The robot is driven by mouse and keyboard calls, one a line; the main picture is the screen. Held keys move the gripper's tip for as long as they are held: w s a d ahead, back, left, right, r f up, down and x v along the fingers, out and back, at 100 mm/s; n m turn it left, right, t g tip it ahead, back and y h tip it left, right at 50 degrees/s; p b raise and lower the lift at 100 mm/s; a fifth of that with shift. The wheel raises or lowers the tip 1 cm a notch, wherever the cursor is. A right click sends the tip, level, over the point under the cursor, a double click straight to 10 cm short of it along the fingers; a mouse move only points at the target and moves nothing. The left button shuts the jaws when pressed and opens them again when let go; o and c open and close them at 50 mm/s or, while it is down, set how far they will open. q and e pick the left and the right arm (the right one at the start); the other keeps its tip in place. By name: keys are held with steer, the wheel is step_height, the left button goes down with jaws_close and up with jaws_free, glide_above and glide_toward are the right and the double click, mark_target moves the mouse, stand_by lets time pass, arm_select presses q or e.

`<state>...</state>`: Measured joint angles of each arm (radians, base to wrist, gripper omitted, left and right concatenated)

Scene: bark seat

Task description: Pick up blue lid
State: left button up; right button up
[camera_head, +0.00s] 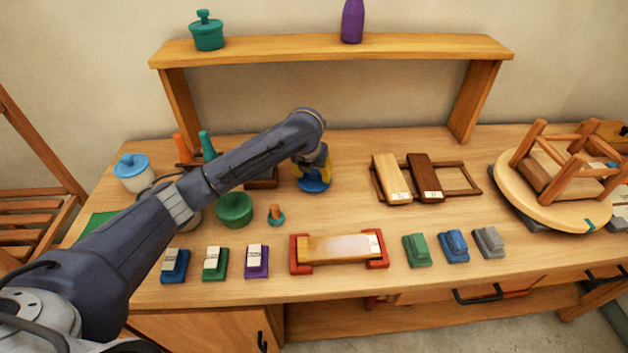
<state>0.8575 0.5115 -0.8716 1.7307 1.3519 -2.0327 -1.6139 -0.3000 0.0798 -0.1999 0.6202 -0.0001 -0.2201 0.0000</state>
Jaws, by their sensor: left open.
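A round blue lid-like piece (313,186) lies on the workbench, near the middle of its back half. My left gripper (312,172) is right over it, pointing down, with yellow showing around its fingers. The gripper is open and hides the top of the blue piece; whether the fingers touch it I cannot tell. Another lid, light blue with a knob (131,161), sits on a white jar (137,181) at the bench's left end. My right gripper is not in view.
My left arm crosses over a green pot (235,211) and partly hides things behind it. A raised shelf (330,46) spans the back. Several coloured blocks and a red-ended whetstone holder (300,256) line the front. An upturned stool (560,170) lies right.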

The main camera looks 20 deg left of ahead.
arm_select(q)
steer(key=shift+w+f, duration=0.1)
steer(key=shift+f, duration=0.2)
steer(key=shift+c, duration=0.5)
jaws_close()
